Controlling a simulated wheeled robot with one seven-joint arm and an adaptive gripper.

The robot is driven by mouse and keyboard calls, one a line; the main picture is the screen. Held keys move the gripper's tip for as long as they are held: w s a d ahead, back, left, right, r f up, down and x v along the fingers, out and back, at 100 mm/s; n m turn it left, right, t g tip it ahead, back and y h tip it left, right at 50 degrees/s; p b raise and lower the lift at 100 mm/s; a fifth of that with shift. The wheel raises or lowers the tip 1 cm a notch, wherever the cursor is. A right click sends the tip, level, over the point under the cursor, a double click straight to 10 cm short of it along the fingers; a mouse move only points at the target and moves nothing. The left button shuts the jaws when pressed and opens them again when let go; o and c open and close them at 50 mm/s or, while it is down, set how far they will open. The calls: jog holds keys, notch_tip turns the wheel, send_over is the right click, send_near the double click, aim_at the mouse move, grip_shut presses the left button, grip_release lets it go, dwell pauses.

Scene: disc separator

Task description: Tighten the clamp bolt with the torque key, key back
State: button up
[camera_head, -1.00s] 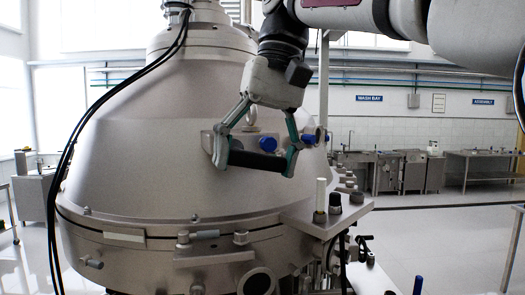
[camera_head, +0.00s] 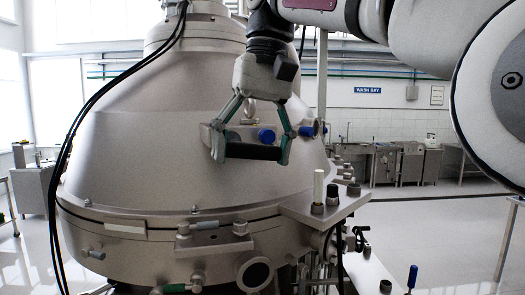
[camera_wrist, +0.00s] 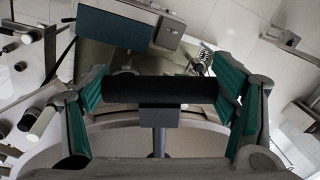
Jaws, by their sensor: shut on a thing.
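My gripper (camera_head: 250,153) is shut on the black grip bar of the torque key (camera_head: 252,152), in front of the big steel separator dome (camera_head: 130,150). In the wrist view the key's black bar (camera_wrist: 160,89) lies across between the two teal-padded fingers, with a grey block and a shaft below it. The key's shaft is not clear in the head view. A clamp-like fitting (camera_head: 213,243) with small posts sits on the separator's rim, below my gripper. I cannot tell which part is the clamp bolt.
Blue knobs (camera_head: 266,136) on a bracket show just behind my gripper. A steel shelf (camera_head: 318,209) with several posts, one white, juts out at the right. Black cables (camera_head: 72,140) hang down the left side. Open floor lies at the right.

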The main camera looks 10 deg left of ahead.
jog(key=shift+w+a, duration=0.45)
jog(key=shift+w, duration=0.3)
jog(key=shift+w+a, duration=0.1)
dwell(0.3)
jog(key=shift+w+a+b, duration=0.3)
jog(key=shift+w, duration=0.25)
dwell(0.5)
jog(key=shift+w+a+p, duration=0.3)
jog(key=shift+w+p, duration=0.05)
